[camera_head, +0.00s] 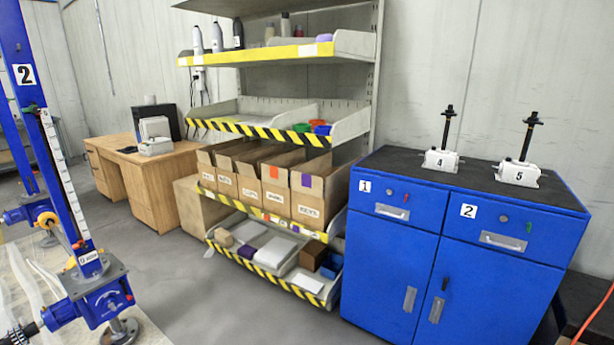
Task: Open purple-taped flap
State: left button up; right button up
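A row of cardboard boxes stands on the middle-low level of the shelf rack. The rightmost box (308,205) has a small patch of purple tape (306,180) near the top of its front. The box beside it on the left has orange tape (274,172). Both boxes have white labels on their fronts. The exact position of the purple-taped flap is too small to tell. Neither of my grippers shows in this view.
A blue cabinet (391,245) with two numbered drawers stands right of the rack, two jacks (440,160) (519,173) on top. A blue jack frame (65,170) stands at the left. Grey floor is free before the rack. A wooden desk (150,180) is behind left.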

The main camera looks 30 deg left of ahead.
aim_at(303, 183)
jog(key=i+u, duration=0.15)
jog(key=u, duration=0.2)
jog(key=i+j+u, duration=0.1)
jog(key=u, duration=0.25)
